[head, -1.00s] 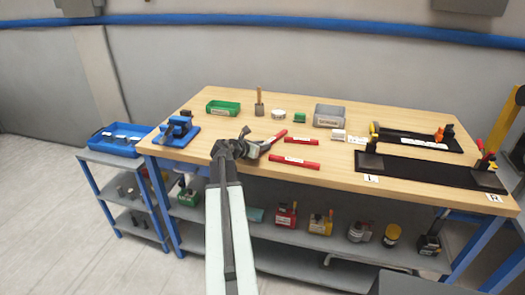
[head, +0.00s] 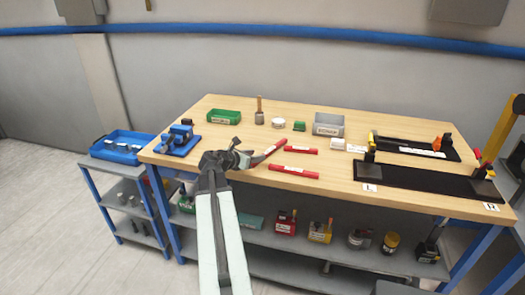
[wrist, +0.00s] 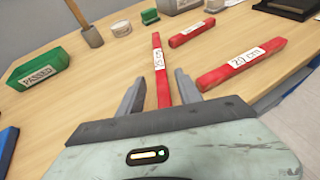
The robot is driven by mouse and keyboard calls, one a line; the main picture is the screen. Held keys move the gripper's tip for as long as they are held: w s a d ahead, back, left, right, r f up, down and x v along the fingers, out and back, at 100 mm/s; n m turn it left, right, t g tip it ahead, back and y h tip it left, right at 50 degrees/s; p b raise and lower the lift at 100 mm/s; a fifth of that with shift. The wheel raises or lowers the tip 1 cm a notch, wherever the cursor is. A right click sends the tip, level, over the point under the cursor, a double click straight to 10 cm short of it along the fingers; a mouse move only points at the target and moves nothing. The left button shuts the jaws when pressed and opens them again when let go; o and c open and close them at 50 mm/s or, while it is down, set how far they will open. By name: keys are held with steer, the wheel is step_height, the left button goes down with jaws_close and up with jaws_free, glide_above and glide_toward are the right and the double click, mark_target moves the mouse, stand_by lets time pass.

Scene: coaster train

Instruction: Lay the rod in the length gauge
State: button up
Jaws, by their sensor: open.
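Three red rods with white labels lie on the wooden bench. One rod (head: 268,151) points away from my gripper (head: 240,158); in the wrist view this rod (wrist: 161,70) runs lengthwise between the fingers. A short rod (head: 300,150) lies beyond, and another rod (head: 293,171) lies nearer the front edge; its label seems to read 20 cm in the wrist view (wrist: 243,62). My gripper is open, fingers (wrist: 159,90) either side of the first rod; I cannot tell if they touch it. A long black gauge (head: 425,180) with upright end pieces and L and R tags lies at front right.
A shorter black fixture (head: 408,145) lies behind the gauge. A green bin (head: 223,117), a mallet (head: 259,110), a white round tin (head: 278,123), a green block (head: 299,126) and a grey bin (head: 328,125) stand along the back. A blue device (head: 178,140) sits at left.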

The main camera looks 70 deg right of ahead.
steer(key=p+v, duration=0.1)
steer(key=v, duration=0.5)
steer(key=shift+a+r+p, duration=0.1)
steer(key=shift+a+p, duration=0.1)
steer(key=shift+p, duration=0.15)
steer(key=w+a+f+m+t+y, duration=0.25)
steer(key=w+a+f+m, duration=0.2)
steer(key=w+a, duration=0.7)
steer(key=w+a+f+m+t+y, duration=0.25)
steer(key=w+a+f, duration=0.25)
steer(key=w+a, duration=0.6)
steer(key=w+a+f+m+y, duration=0.2)
steer(key=a+m+y, duration=0.1)
steer(key=a, duration=1.7)
steer(key=w+a+f+m+y, duration=0.2)
steer(key=a+f+m+y, duration=0.1)
steer(key=a, duration=1.8)
steer(key=shift+w+a+m+g+y, duration=0.3)
steer(key=shift+m+y, duration=0.2)
steer(key=shift+y, duration=0.3)
steer(key=shift+o, duration=0.4)
steer(key=shift+s+a+f, duration=0.1)
steer(key=shift+a+f, duration=0.05)
steer(key=shift+a, duration=0.05)
